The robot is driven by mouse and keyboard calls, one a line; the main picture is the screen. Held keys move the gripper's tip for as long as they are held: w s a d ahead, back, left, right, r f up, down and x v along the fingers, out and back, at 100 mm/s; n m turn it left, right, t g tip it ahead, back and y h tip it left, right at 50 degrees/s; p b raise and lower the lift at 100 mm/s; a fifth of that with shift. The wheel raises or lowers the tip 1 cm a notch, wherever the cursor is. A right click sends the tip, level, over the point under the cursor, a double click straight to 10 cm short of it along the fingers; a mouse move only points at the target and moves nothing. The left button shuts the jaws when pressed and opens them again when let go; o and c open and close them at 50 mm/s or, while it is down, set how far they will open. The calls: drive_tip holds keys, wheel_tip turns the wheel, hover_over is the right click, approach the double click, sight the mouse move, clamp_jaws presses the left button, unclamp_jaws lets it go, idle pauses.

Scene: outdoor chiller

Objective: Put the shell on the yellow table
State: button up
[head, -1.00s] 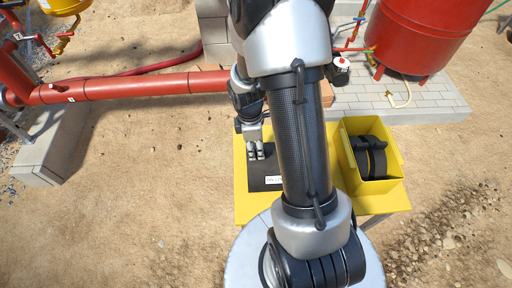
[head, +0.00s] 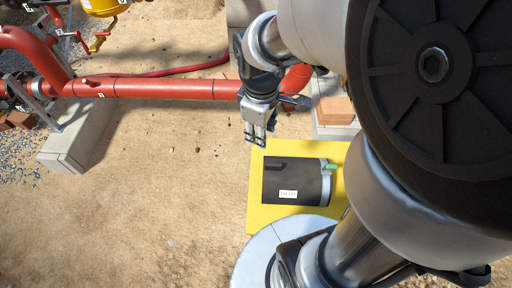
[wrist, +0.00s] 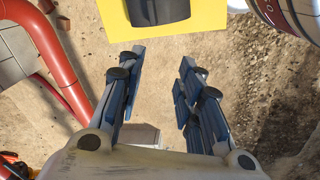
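A dark rounded piece that looks like the shell (head: 288,181) lies on the yellow table (head: 262,219), with a white label, a silver band at its right end and a green part beside the band. Its near part also shows at the top of the wrist view (wrist: 158,11), on the yellow surface (wrist: 208,15). My gripper (head: 256,140) is raised near the table's back left edge, apart from the shell. My arm hides the table's right part.
A red pipe (head: 170,87) runs behind the table at the left, on a concrete block (head: 85,145). Reddish bricks (head: 335,110) stand behind the table. The sandy ground left of the table is clear.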

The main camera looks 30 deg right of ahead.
drive_tip(key=s+a+r+m+t+y, duration=0.1)
drive_tip(key=s+a+r+m+t, duration=0.2)
drive_tip(key=s+a+r+m, duration=0.4)
drive_tip(key=s+r, duration=0.2)
drive_tip(key=s, duration=0.2)
drive_tip(key=shift+a+r, duration=0.15)
drive_tip(key=shift+a, duration=0.05)
wheel_tip(320, 180, down, 4)
drive_tip(key=b, duration=0.4)
drive_tip(key=shift+s+f, duration=0.1)
drive_tip(key=shift+f, duration=0.15)
